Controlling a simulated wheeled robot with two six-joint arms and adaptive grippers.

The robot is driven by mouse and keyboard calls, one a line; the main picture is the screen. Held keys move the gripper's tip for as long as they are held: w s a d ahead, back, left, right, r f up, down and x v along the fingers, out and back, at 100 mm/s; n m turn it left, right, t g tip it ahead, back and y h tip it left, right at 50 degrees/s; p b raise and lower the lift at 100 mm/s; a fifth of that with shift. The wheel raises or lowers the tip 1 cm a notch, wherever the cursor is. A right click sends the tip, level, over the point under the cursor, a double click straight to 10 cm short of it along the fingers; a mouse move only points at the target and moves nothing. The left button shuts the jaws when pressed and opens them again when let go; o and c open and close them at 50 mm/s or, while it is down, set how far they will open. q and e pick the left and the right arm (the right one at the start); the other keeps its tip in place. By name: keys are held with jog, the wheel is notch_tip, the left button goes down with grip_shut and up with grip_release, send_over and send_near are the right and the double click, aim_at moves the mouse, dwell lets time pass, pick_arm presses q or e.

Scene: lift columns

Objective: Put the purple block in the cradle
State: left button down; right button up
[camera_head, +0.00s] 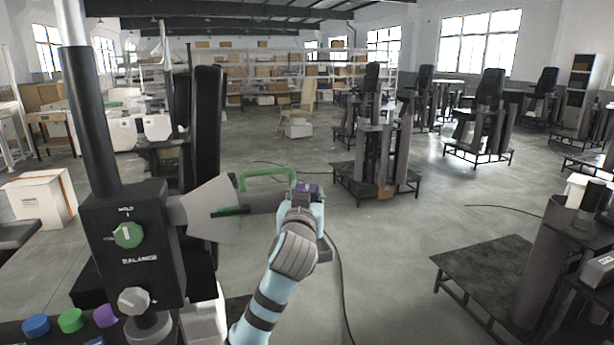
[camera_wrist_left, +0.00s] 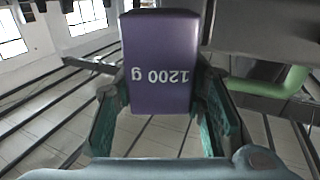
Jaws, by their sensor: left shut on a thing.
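The purple block (camera_wrist_left: 160,62), marked "1200 g", sits between the two fingers of my left gripper (camera_wrist_left: 165,118), which is shut on it. In the head view the block (camera_head: 306,187) shows small and dark at the tip of my left gripper (camera_head: 305,197). The gripper is at the right end of a grey arm piece with a green-edged frame (camera_head: 268,172), which may be the cradle. The green bar also shows at the right of the wrist view (camera_wrist_left: 268,86). I cannot tell whether the block touches the frame. My right gripper is not in view.
A black column carries a control box (camera_head: 128,245) with a green knob, marked HOLD and BALANCE. Blue, green and purple discs (camera_head: 70,320) lie at the lower left. A dark platform (camera_head: 485,275) stands at the right. Open floor (camera_head: 400,240) lies beyond my gripper.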

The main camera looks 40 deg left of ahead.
pick_arm(q)
notch_tip(320, 180, down, 9)
jog(key=shift+d+r+b, duration=0.1)
jog(key=shift+b, duration=0.35)
jog(key=c, duration=1.1)
grip_release()
jog(key=shift+s, duration=0.1)
jog(key=shift+o, duration=0.5)
jog(key=shift+d, duration=0.1)
jog(key=v, duration=1.2)
